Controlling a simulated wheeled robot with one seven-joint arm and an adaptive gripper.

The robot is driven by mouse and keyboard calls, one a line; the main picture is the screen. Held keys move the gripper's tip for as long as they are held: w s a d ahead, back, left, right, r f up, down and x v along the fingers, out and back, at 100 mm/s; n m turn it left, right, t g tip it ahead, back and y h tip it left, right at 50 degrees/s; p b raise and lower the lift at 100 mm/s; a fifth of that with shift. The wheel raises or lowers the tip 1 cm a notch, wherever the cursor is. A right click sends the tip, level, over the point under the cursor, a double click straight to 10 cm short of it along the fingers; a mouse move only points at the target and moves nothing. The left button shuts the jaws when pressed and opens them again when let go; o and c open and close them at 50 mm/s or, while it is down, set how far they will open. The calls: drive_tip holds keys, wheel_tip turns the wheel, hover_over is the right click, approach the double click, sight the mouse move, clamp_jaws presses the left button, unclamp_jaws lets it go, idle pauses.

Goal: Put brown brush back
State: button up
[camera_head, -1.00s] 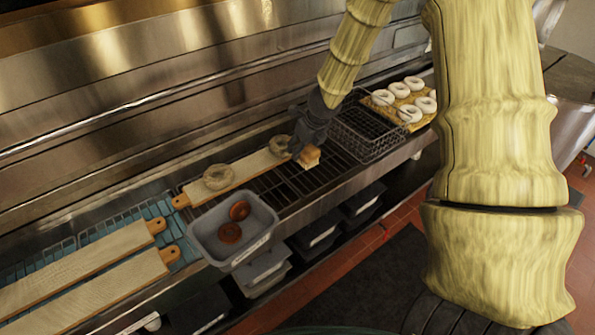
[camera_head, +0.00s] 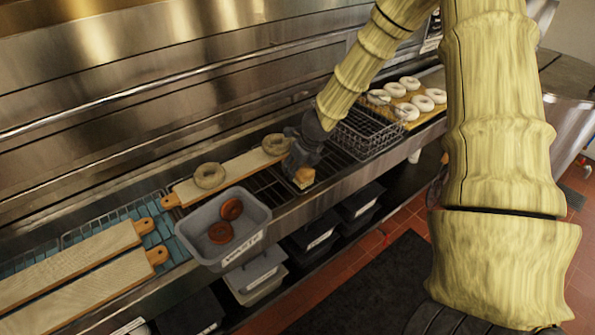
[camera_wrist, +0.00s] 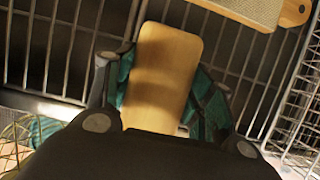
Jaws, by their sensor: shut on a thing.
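The brown brush (camera_head: 304,177) shows as a pale tan wooden block under my gripper (camera_head: 301,165) in the head view. It is over the dark wire rack, near the rack's front edge. In the wrist view the flat wooden brush (camera_wrist: 163,72) lies between the teal-padded fingers of my gripper (camera_wrist: 165,95), which are shut on it. The bristles are hidden. I cannot tell whether the brush touches the rack or hangs just above it.
A grey bin (camera_head: 187,243) with two brown bagels stands left of the gripper. A wooden board (camera_head: 238,165) with two bagels lies behind it. A wire basket (camera_head: 368,137) stands close on the right, beside a board of several white bagels. Two bare boards (camera_head: 75,255) lie far left.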

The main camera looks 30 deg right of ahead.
drive_tip(key=shift+s+d+f, duration=0.1)
drive_tip(key=shift+s+f, duration=0.05)
drive_tip(key=o, duration=0.9)
drive_tip(key=shift+f, duration=0.1)
